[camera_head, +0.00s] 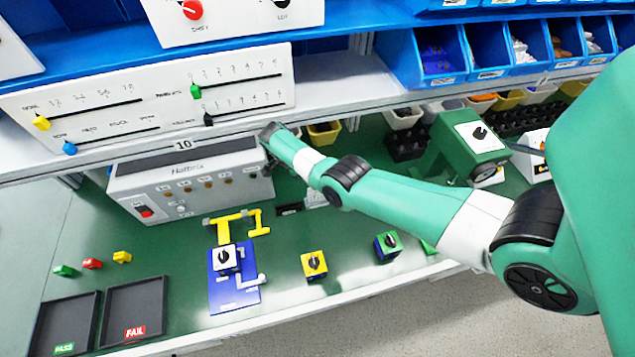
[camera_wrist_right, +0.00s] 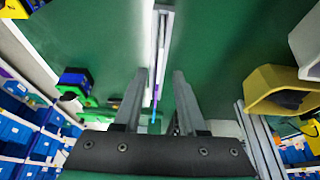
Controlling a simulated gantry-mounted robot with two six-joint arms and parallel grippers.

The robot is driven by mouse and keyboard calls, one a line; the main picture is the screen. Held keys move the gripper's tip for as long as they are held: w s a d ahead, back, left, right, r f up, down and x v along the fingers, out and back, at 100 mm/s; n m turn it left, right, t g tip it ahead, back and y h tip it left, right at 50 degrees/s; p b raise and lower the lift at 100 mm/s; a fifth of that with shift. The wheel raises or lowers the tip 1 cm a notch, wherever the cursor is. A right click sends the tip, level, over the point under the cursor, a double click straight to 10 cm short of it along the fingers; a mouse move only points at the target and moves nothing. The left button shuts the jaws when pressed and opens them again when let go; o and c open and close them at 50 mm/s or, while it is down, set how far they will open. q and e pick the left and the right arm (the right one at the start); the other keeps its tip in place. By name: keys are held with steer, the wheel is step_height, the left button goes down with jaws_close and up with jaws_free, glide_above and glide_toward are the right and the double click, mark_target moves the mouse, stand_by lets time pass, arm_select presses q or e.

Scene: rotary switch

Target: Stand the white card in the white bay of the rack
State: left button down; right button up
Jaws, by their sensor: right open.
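My right gripper (camera_wrist_right: 159,76) is open in the right wrist view, its two grey fingers apart over the green mat. A narrow pale strip (camera_wrist_right: 163,32) with a purple edge lies lengthwise ahead of and between the fingers. I cannot tell whether it is the white card seen edge-on or part of the rack. In the head view my right arm reaches in from the right, and its fingers cannot be made out. A small dark and grey item (camera_head: 289,209) lies below the arm, partly hidden. I cannot clearly identify the white card or the white bay. My left gripper is not in view.
A grey instrument box (camera_head: 187,185) stands at the back left. Switch blocks (camera_head: 314,265) stand nearby. Two black trays (camera_head: 135,300) lie front left. In the wrist view a yellow bin (camera_wrist_right: 270,92) is right of the fingers.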

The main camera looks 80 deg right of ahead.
steer(key=shift+v, duration=1.1)
step_height(320, 180, up, 9)
steer(key=p, duration=1)
